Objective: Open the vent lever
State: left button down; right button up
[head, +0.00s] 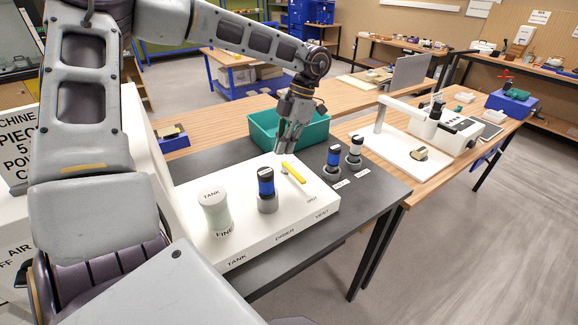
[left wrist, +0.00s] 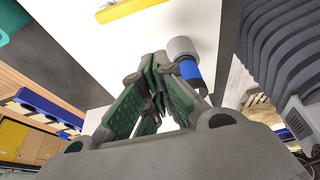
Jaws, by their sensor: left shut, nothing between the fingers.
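The vent lever (head: 293,173) is a yellow bar on top of a white box (head: 250,235), near the box's right end, by a small label. It lies slantwise in the head view. It also shows at the top edge of the left wrist view (left wrist: 132,9), partly cut off. My left gripper (head: 284,150) is shut and empty, pointing down just behind the lever in the head view. In the left wrist view its green-padded fingers (left wrist: 156,75) are together, with a visible gap to the lever. My right gripper is not in view.
On the box stand a blue-banded drier cylinder (head: 266,188), also near my fingers in the wrist view (left wrist: 190,68), and a pale tank (head: 215,212). Two small cylinders (head: 333,161) (head: 354,153) stand right on the dark table. A green tray (head: 317,132) sits behind.

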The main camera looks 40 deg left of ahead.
aim_at(293, 175)
pick_arm(q)
jog(key=b+x, duration=0.3)
jog(key=x, duration=0.6)
jog(key=shift+s+f, duration=0.15)
jog(key=shift+f, duration=0.35)
jog(key=shift+w+d+r, duration=0.1)
jog(key=shift+w+d, duration=0.1)
jog(key=shift+w, duration=0.7)
jog(key=shift+w+d, duration=0.25)
jog(key=shift+w, duration=0.65)
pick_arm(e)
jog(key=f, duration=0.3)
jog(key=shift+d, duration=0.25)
pick_arm(q)
jog(key=shift+w, duration=0.1)
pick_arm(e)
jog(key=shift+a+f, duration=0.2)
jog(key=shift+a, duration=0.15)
